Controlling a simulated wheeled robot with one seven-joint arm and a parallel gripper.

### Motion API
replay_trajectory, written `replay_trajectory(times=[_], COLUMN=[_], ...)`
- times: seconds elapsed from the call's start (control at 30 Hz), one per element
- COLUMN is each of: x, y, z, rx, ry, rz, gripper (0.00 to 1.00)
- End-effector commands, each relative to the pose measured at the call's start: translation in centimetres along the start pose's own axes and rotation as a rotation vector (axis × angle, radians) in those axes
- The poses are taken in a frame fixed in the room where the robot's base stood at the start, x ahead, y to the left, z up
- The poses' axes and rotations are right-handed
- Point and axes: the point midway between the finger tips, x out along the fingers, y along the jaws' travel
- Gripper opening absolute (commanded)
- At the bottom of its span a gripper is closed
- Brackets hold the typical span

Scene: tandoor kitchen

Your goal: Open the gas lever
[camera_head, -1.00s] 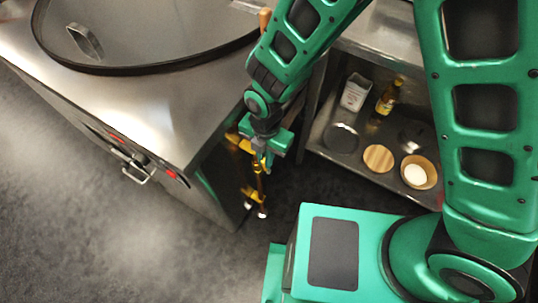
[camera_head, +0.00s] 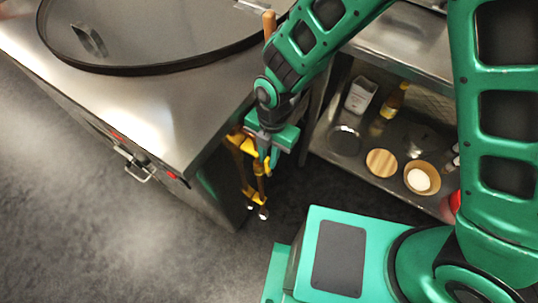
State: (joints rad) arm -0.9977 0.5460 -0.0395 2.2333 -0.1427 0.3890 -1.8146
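Yellow gas pipework (camera_head: 246,150) runs down the right side of the steel tandoor counter (camera_head: 165,80), with small silvery ends near the floor. My gripper (camera_head: 267,163) is at this pipework, pointing down. A green finger shows beside the yellow parts, and its tip looks very close to them. I cannot tell if it touches. The gas lever itself cannot be made out clearly; my gripper and arm cover part of the area. The gap between the fingers is too small to judge.
A large round lid (camera_head: 150,30) lies on the counter. A steel shelf (camera_head: 335,158) at right holds a white container (camera_head: 360,95), a bottle (camera_head: 394,101), a round wooden board (camera_head: 381,163) and a bowl (camera_head: 422,178). Dark floor at lower left is clear.

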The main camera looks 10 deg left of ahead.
Motion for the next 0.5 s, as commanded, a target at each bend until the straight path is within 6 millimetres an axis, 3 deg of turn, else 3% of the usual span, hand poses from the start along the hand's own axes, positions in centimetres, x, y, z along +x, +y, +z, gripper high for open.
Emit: replay_trajectory(times=[0.5], x=[-8.6], y=[0.1], z=[0.2], rx=[0.000], ry=[0.000], rz=[0.004], gripper=[0.17])
